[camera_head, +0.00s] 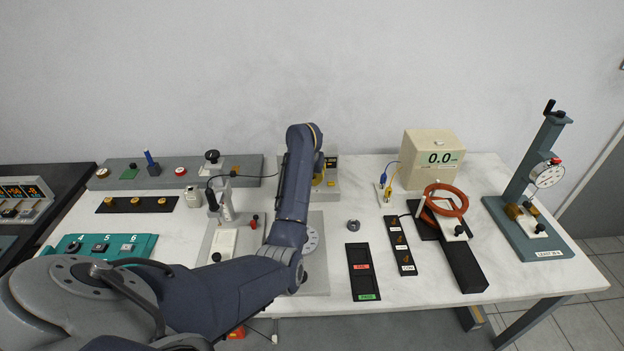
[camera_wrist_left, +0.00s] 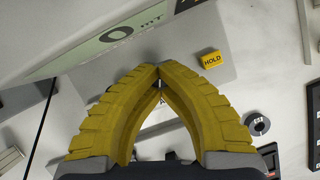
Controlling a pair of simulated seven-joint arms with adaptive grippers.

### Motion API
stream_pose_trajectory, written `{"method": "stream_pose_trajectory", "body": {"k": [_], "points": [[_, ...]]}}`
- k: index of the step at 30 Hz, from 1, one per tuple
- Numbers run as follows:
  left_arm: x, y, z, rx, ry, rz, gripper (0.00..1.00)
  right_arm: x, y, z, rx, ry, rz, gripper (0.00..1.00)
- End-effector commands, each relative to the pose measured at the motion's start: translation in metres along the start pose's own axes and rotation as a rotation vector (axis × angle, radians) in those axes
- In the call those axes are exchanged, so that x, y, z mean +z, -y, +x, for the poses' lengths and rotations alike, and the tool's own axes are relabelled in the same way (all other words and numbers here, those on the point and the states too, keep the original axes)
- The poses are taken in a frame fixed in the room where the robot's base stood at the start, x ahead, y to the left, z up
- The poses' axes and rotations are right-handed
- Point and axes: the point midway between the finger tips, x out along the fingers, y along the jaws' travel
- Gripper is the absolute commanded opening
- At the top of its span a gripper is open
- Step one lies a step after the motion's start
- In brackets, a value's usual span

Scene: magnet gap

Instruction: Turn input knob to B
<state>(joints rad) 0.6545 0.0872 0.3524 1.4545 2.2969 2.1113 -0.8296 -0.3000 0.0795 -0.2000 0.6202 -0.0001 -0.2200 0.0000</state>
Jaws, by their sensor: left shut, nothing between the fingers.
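The input knob cannot be made out; my fingers cover part of the grey meter's panel, and a small fragment of dark lettering shows between them. The meter (camera_wrist_left: 192,60) has a large display (camera_wrist_left: 121,31) reading 0 mT and a yellow HOLD button (camera_wrist_left: 211,59) to the right of the fingertips in the left wrist view. In the head view my left arm hides much of the meter. My left gripper (camera_wrist_left: 160,74) is shut and empty, its yellow fingertips meeting in front of the panel; it also shows at the meter in the head view (camera_head: 318,180). My right gripper is not in view.
A dark ring (camera_head: 353,225) lies on the white table right of my arm. A black tray (camera_head: 362,272) with red and green labels and a black strip (camera_head: 401,246) stand further right. A lever stand (camera_head: 225,205) is left of my arm.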

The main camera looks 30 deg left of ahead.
Motion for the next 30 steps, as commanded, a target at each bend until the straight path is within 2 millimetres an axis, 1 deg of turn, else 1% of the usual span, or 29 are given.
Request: {"method": "stream_pose_trajectory", "body": {"k": [2, 18, 20, 28, 30], "points": [[0.0039, 0.0022, -0.0028, 0.017, 0.009, -0.043, 0.00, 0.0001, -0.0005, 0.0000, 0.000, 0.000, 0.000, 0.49], [0.0061, 0.0036, -0.0037, 0.206, 0.011, -0.500, 0.00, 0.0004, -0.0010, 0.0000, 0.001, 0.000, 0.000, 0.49], [0.0060, 0.0019, -0.0038, 0.219, 0.012, -0.528, 0.01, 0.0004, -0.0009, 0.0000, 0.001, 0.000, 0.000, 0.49], [0.0038, 0.0018, -0.0022, 0.217, 0.008, -0.523, 0.33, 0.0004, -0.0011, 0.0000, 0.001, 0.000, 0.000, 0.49], [0.0034, 0.0020, -0.0018, 0.217, 0.007, -0.523, 0.34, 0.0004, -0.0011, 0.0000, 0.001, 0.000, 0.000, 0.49]]}}
